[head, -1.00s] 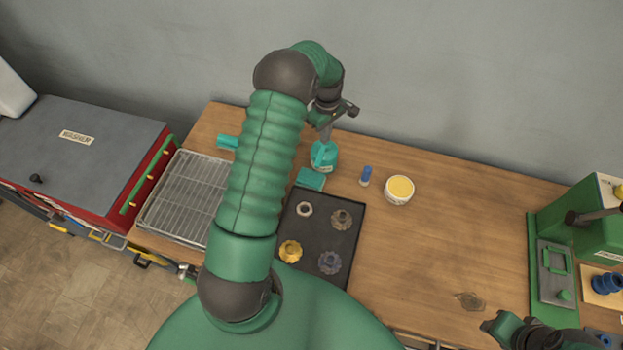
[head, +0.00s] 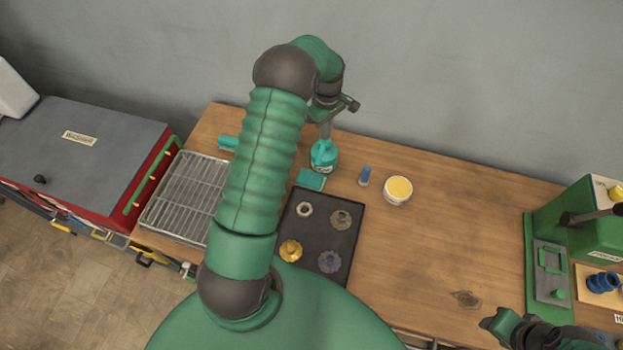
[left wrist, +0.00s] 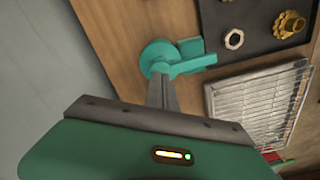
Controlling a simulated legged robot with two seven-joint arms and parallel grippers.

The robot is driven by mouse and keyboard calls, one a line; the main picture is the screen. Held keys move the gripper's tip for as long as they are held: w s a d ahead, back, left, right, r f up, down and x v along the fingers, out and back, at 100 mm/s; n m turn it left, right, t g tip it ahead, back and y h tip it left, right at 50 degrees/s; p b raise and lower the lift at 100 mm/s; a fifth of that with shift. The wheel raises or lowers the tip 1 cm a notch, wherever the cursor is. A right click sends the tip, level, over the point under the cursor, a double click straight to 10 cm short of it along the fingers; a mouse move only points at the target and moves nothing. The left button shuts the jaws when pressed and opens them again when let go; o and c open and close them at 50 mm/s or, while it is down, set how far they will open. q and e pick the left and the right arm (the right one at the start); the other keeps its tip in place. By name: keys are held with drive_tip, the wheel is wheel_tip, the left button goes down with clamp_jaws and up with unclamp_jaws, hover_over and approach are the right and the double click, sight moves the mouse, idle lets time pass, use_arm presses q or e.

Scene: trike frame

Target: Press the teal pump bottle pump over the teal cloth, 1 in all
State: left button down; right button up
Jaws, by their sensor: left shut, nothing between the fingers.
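The teal pump bottle (head: 325,159) stands upright near the back of the wooden bench. The teal cloth (head: 311,180) lies flat just in front of it. In the left wrist view the pump head (left wrist: 158,58) has its nozzle pointing right, partly over the cloth (left wrist: 191,47). My left gripper (head: 325,136) is shut and empty, fingers pointing down right at the pump head. Its fingertips (left wrist: 160,77) overlap the head's edge in the wrist view; I cannot tell whether they touch. My right gripper (head: 494,325) is at the bottom right, its jaws unclear.
A dark tray (head: 334,221) with several gear-like parts lies in front of the cloth. A wire rack (head: 181,198) is at left beside the red washer (head: 84,142). A blue-capped vial (head: 365,176) and yellow-topped jar (head: 398,190) stand right of the bottle. The bench's right middle is clear.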

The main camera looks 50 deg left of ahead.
use_arm(q)
wheel_tip(320, 180, up, 6)
drive_tip(key=p, duration=0.4)
idle(0.3)
drive_tip(key=s+d+f+m+t+b, duration=0.1)
drive_tip(key=s+d+f+m+b, duration=0.2)
drive_tip(key=s+d+m+b, duration=0.3)
drive_tip(key=s+d+f+m+t+b, duration=0.1)
drive_tip(key=s+d+f+m+b, duration=0.2)
drive_tip(key=d, duration=1.4)
drive_tip(key=shift+s+d+m+t+b, duration=0.3)
drive_tip(key=shift+s+m+b, duration=1.8)
drive_tip(key=shift+s+m, duration=2.05)
